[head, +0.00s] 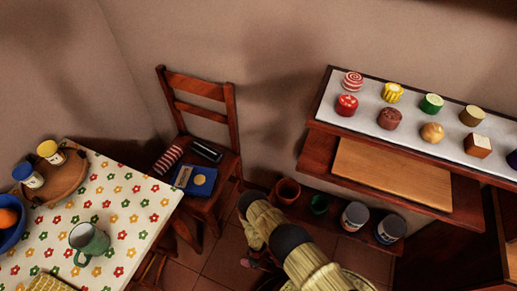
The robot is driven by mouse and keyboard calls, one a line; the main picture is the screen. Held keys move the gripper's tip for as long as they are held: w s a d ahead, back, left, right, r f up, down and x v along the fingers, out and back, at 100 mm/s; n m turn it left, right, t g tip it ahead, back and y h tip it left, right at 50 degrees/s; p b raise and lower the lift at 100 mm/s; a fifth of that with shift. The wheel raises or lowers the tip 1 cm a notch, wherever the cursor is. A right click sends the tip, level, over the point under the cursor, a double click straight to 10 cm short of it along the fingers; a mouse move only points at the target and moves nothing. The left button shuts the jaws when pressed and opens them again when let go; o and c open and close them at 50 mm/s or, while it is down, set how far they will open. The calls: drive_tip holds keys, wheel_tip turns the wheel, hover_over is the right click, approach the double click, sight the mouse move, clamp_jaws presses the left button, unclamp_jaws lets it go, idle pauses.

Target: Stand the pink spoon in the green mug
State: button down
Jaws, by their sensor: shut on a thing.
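The green mug (92,245) stands upright on the flowered table at the lower left, its open mouth facing up and its handle towards the lower left. It looks empty. My gripper (262,264) is low at the bottom middle, to the right of the table and well apart from the mug. My own arm partly hides it. It is shut, with a small pinkish bit (246,263) showing at it, which looks like part of the pink spoon. The rest of the spoon is hidden or too small to make out.
A round wooden tray (62,181) with two jars and a blue bowl (8,226) of oranges stand left of the mug. A chair (205,150) holding books stands behind the table. Shelves (395,185) with cakes and pots are at right. Open floor lies between table and arm.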

drive_tip(key=f, duration=0.1)
drive_tip(key=f+b, duration=0.1)
drive_tip(key=f, duration=0.2)
drive_tip(key=shift+w+a+b, duration=0.1)
drive_tip(key=shift+w+b, duration=0.2)
drive_tip(key=shift+r, duration=0.15)
